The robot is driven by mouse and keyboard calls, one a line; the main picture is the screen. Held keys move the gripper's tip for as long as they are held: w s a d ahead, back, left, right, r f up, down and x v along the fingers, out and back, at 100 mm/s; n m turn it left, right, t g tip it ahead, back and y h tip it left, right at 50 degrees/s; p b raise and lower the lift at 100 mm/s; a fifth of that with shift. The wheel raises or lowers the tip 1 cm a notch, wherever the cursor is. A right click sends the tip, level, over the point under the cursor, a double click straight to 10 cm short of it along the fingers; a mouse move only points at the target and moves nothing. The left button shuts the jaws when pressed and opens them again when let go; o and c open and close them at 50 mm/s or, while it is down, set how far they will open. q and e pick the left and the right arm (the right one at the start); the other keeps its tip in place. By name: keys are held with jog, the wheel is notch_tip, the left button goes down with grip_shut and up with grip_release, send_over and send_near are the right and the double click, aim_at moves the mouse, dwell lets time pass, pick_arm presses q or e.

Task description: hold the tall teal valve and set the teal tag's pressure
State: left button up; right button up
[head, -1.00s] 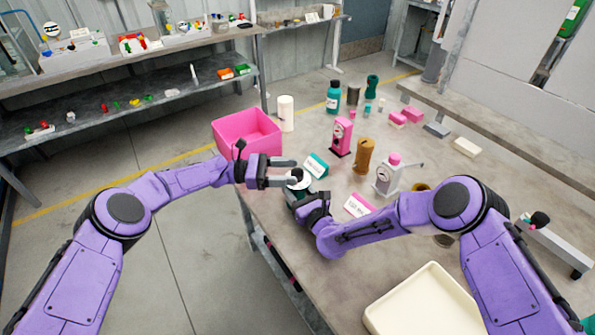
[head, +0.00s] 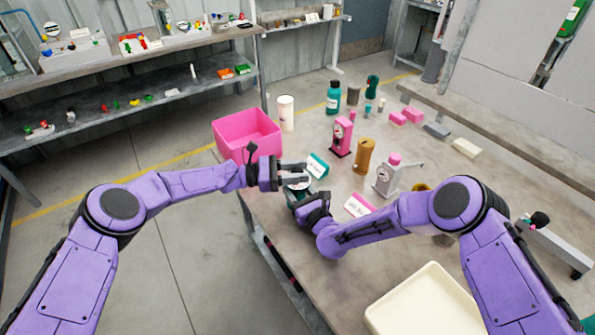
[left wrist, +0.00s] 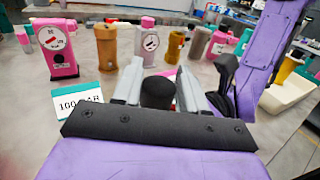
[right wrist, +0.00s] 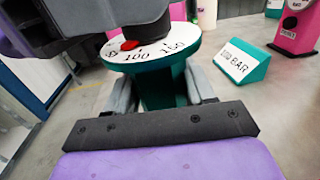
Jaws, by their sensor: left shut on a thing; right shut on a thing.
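The teal valve (right wrist: 160,88) stands at the table's near left edge, with a white dial (right wrist: 150,52) and a black knob (left wrist: 158,93) on top. My right gripper (right wrist: 162,92) is shut around its teal body. My left gripper (head: 298,174) is shut on the knob, with a finger on either side. In the right wrist view the red pointer (right wrist: 130,45) lies close to the 100 mark, and my left gripper hides part of the dial. The teal tag (right wrist: 240,62) stands just behind the valve and reads 100 BAR in the left wrist view (left wrist: 78,103).
A pink bin (head: 233,128) and a white cylinder (head: 286,114) stand at the back left. Pink (head: 341,137), brown (head: 364,157) and white-grey (head: 387,177) pumps stand beyond the valve. A pink tag (head: 358,205) lies right of it. A cream tray (head: 372,316) is at the front.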

pick_arm(q)
jog(key=n+t+y, duration=0.1)
jog(key=n+t, duration=0.1)
jog(key=t, duration=0.1)
jog(key=n+t+y, duration=0.1)
jog(key=n+t, duration=0.1)
jog(key=t, duration=0.2)
jog(key=shift+n, duration=0.3)
jog(key=o, duration=1)
jog(key=shift+c, duration=0.2)
jog(key=v, duration=1.2)
